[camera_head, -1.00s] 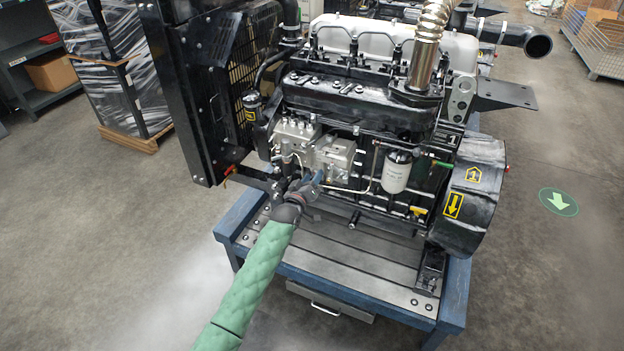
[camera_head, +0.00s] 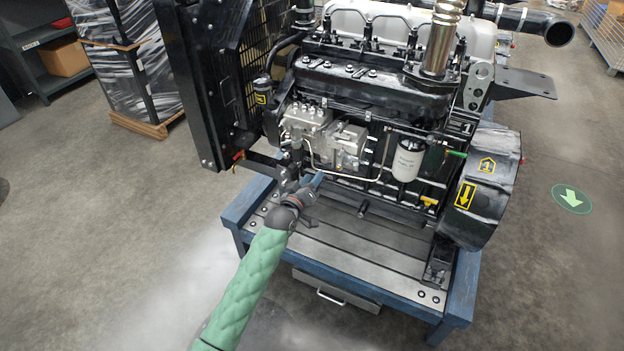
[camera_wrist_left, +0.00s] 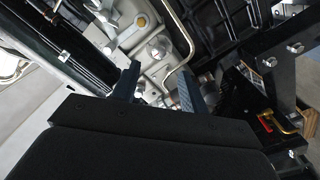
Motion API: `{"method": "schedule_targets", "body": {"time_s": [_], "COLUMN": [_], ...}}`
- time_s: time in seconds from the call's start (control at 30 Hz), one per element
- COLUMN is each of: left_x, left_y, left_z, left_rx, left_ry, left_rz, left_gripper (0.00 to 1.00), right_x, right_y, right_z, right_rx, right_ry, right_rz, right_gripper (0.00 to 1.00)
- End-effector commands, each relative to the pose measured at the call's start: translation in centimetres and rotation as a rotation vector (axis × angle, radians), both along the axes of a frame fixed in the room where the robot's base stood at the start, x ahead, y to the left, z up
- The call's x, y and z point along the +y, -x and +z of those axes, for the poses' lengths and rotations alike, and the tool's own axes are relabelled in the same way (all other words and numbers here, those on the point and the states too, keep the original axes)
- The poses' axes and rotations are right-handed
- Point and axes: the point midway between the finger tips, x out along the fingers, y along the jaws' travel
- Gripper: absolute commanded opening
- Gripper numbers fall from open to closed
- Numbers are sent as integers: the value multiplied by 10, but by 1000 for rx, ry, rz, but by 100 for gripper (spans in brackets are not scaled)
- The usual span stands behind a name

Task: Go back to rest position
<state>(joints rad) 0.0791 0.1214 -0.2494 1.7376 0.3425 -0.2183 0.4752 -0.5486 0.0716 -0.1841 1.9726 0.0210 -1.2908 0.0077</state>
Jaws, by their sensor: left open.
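My left arm, in a green padded sleeve, comes in from the bottom left of the head view. Its gripper (camera_head: 312,183) is in front of the lower side of the diesel engine (camera_head: 375,95), just below the silver pump block (camera_head: 342,146). In the left wrist view the two blue-grey fingers of the gripper (camera_wrist_left: 157,88) stand apart with nothing held between them. Silver metal parts and a thin bent pipe (camera_wrist_left: 181,32) show beyond the fingertips. My right gripper is not in view.
The engine stands on a blue-framed table (camera_head: 355,296) with a drawer (camera_head: 335,290) below. A black radiator frame (camera_head: 207,90) rises on the left. A white filter (camera_head: 408,159) sits on the engine's side. Wrapped goods (camera_head: 128,60) stand at the back left. The floor in front is clear.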

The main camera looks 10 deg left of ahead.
Motion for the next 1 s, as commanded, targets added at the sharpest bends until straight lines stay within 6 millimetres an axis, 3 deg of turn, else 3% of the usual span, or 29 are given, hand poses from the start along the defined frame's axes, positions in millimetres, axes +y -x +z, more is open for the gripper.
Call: {"method": "schedule_targets", "body": {"time_s": [0.33,0.57,0.83,1.0], "left_x": [-1,-5,6,20], "left_y": [0,8,33,79], "left_z": [-3,-40,-67,-102], "left_rx": [2,156,364,528], "left_ry": [-36,-266,-581,-731], "left_rz": [-3,-58,-137,-191], "left_gripper": [44,44,44,44], "right_x": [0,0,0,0], "right_y": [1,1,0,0], "right_z": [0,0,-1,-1], "right_rx": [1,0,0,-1], "right_ry": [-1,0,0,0], "right_rz": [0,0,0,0], "right_gripper": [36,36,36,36]}}
